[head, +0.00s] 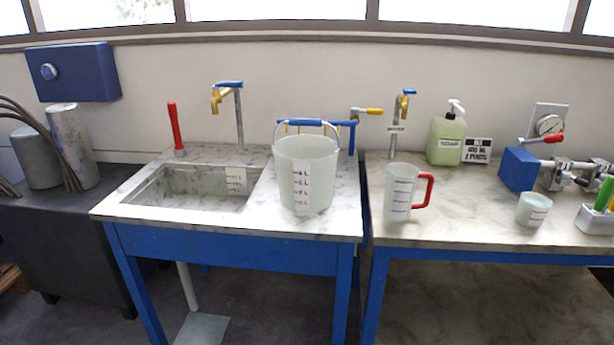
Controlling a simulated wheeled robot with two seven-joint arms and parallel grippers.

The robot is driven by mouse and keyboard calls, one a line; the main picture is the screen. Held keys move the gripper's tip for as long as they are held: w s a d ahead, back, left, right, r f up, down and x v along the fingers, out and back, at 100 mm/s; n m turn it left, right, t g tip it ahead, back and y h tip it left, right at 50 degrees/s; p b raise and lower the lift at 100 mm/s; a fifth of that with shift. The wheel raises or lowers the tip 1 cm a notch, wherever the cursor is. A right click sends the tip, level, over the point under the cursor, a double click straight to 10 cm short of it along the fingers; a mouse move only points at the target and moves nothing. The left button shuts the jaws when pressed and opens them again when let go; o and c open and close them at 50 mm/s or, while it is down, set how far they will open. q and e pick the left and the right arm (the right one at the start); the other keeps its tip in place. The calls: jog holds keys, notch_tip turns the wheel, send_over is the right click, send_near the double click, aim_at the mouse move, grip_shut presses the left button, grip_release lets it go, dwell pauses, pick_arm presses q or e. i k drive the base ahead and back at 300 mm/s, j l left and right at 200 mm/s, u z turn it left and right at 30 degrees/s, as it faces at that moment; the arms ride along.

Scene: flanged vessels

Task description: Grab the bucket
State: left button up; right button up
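The bucket (317,180) is a pale, translucent pail with a white scale label on its front. It stands upright on the marble top of the sink table (240,222), to the right of the sink basin. Its wire handle is raised, with a blue grip (305,122) across the top. Neither of my grippers shows in the head view.
The sink (190,188), a red upright handle (176,128) and a tap (228,100) are left of the bucket. A measuring jug (398,194) with a red handle stands to the right on a separate table (460,222). A soap bottle (446,138) is behind it.

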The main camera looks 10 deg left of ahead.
aim_at(306, 164)
jog(key=i+l, duration=0.35)
jog(key=l, duration=0.15)
jog(key=i+l+u, duration=0.1)
jog(key=i+l, duration=0.65)
jog(key=l, duration=0.2)
